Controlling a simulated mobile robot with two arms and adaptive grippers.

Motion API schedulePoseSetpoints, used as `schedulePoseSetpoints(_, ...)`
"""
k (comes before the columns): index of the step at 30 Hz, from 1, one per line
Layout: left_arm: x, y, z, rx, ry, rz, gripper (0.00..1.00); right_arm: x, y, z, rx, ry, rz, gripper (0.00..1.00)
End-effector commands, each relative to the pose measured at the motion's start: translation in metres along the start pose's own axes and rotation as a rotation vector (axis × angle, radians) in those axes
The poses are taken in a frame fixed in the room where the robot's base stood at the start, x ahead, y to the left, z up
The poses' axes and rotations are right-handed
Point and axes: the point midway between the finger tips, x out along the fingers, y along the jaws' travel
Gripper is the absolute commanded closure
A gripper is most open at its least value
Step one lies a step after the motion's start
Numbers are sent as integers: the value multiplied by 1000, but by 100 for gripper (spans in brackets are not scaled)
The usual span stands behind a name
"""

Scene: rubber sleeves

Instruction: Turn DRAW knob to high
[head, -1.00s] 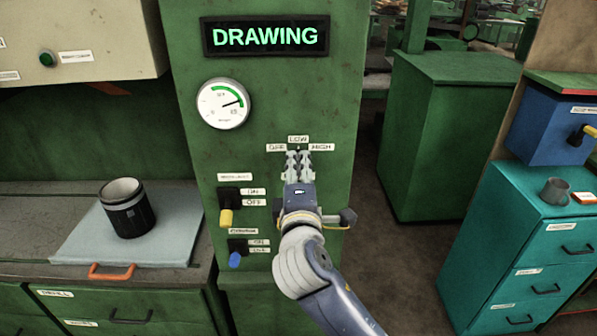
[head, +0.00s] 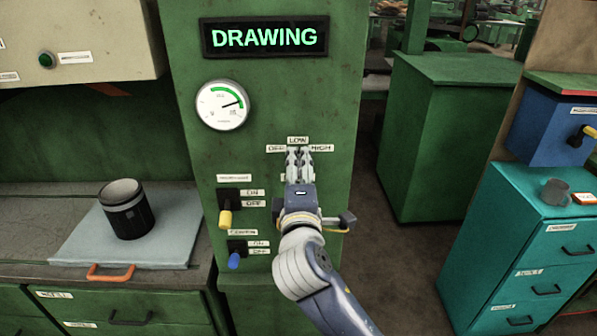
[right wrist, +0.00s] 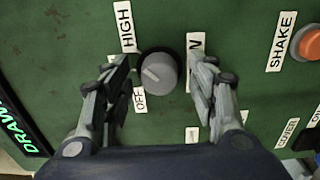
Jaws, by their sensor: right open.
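The DRAW knob (right wrist: 158,72) is round and grey with a dark base, on the green panel. A short pale mark lies on the left part of its face in the right wrist view. My right gripper (head: 299,158) is open, with one finger on each side of the knob; contact cannot be told. In the head view the gripper hides the knob. My left gripper is out of view.
A lit DRAWING sign (head: 265,37) and a dial gauge (head: 222,104) are above. Yellow (head: 225,218) and blue (head: 234,260) switch levers sit at lower left on the panel. An orange SHAKE button (right wrist: 308,43) is to the right in the wrist view.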

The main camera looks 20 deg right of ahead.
Motion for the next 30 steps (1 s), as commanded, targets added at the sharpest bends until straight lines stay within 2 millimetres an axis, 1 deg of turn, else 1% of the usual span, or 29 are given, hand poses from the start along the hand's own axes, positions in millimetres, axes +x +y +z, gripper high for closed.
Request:
schedulePoseSetpoints(4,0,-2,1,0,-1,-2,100,-3,0,0,0,1,0,47)
schedulePoseSetpoints(8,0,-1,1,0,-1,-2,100,-18,-1,-1,1,3,0,47)
schedulePoseSetpoints(15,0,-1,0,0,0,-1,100,-69,-1,0,3,3,-3,47)
schedulePoseSetpoints(18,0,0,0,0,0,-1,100,-89,-1,0,3,3,-3,47)
schedulePoseSetpoints(21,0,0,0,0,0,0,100,-104,-1,-1,0,3,-3,47)
schedulePoseSetpoints(25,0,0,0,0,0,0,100,-116,-1,0,0,1,-2,47)
schedulePoseSetpoints(30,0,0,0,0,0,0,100,-120,0,0,0,-1,-1,47)
